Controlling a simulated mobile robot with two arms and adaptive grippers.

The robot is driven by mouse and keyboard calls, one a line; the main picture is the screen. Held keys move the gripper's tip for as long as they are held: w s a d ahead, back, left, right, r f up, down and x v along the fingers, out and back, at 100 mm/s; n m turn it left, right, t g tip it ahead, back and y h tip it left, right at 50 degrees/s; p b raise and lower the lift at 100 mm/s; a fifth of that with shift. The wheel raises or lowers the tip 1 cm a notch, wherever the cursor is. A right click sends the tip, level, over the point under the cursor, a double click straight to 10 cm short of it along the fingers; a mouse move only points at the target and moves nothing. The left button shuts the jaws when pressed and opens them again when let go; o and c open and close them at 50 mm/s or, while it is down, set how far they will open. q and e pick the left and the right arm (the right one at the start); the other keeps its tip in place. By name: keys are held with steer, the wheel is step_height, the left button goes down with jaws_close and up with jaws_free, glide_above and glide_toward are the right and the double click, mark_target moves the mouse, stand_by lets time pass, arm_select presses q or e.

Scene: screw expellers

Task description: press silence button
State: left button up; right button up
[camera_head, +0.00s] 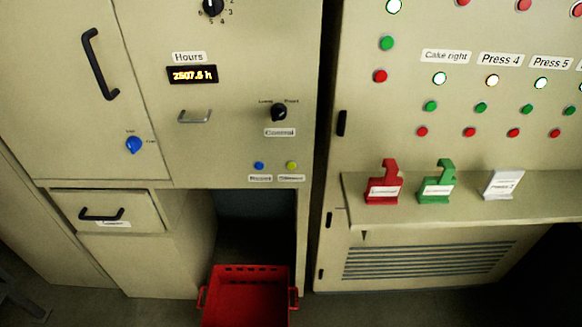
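Two small round buttons sit low on the beige left cabinet (240,130), below the "Control" knob. The left one is a blue button (259,166), with a small label (260,178) that seems to read "Reset". The right one is a yellow-green button (291,166), with a label (291,178) that may read "Silence"; the print is too blurred to be sure. Nothing covers either button. Neither of my grippers is in view.
A black selector knob (279,112) and a metal handle (195,116) are above the buttons. A red crate (247,300) stands below, at the dark opening. A shelf (470,208) with red, green and white tags juts out from the right cabinet.

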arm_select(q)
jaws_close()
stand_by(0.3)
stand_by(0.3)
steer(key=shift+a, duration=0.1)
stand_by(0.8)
